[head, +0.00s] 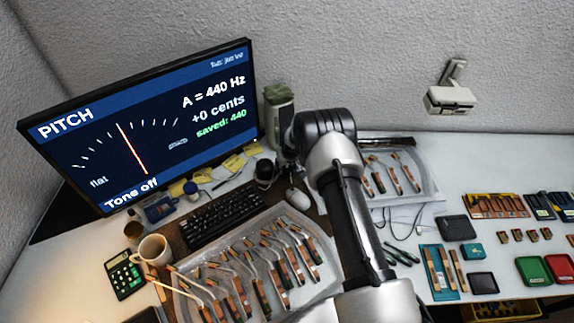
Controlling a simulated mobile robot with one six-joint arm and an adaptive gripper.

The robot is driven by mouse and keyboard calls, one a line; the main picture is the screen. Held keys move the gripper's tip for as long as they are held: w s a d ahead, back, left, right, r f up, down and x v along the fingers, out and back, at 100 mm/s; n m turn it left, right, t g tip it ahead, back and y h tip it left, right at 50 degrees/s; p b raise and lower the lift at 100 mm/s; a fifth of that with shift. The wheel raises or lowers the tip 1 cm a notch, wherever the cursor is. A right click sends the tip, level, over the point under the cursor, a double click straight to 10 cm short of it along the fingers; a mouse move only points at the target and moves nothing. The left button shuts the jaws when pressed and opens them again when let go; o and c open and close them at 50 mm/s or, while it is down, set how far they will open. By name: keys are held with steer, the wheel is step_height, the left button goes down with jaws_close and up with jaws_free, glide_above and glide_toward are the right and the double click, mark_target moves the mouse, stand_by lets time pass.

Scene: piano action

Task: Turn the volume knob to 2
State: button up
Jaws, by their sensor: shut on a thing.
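My gripper (286,160) is a small dark shape at the end of my arm, pointing down behind the keyboard, near the right edge of the monitor. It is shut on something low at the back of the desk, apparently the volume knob. The arm and gripper cover that spot, so the knob's face, marks and setting cannot be read. The monitor (100,150) shows a pitch dial with its needle near the middle, "A = 440 Hz", "+0 cents", "saved: 440" and "Tone off". No volume number is legible.
A small round black object (264,172) stands just left of my gripper. A keyboard (222,212), mouse (298,198) and mug (152,250) are nearby. A tray (325,278) of piano action parts lies in front. A greenish container (279,112) stands behind.

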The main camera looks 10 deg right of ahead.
steer(key=shift+m+h+b, duration=0.35)
steer(key=shift+m+h, duration=0.05)
steer(key=shift+m, duration=0.6)
steer(key=o, duration=0.8)
steer(key=shift+r, duration=0.1)
steer(key=v, duration=1.2)
